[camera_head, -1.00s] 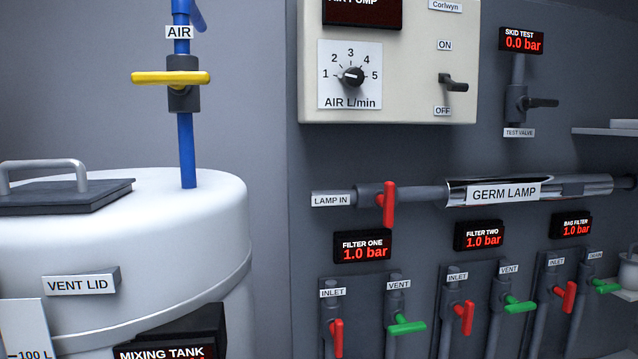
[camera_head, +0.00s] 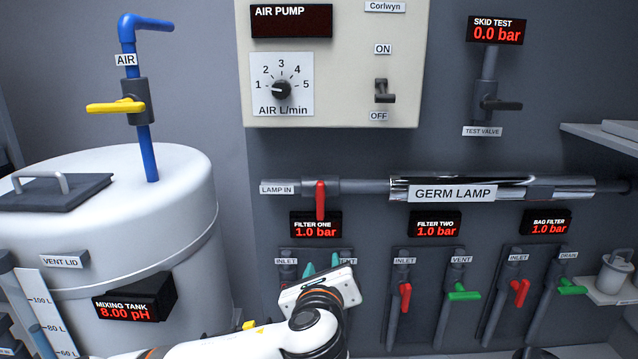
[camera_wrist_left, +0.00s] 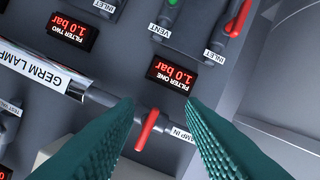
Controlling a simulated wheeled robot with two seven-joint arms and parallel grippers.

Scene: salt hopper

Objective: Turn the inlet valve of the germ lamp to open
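The germ lamp (camera_head: 560,187) is a shiny horizontal tube on the grey panel. Its inlet valve, labelled LAMP IN, has a red lever (camera_head: 320,200) that hangs straight down, across the horizontal pipe. My left gripper (camera_head: 322,264) is below this lever in the head view, its teal fingers apart and pointing up toward it. In the left wrist view the fingers (camera_wrist_left: 159,104) are open with nothing between their tips. The red lever (camera_wrist_left: 147,130) shows in the gap between them, apparently farther off; I see no contact. My right gripper is not in view.
The FILTER ONE display (camera_head: 316,224) sits close under the lever. Filter valves with red (camera_head: 405,297) and green (camera_head: 463,295) handles line the lower panel. The white mixing tank (camera_head: 180,190) stands at left, with a yellow air valve handle (camera_head: 115,106) above it.

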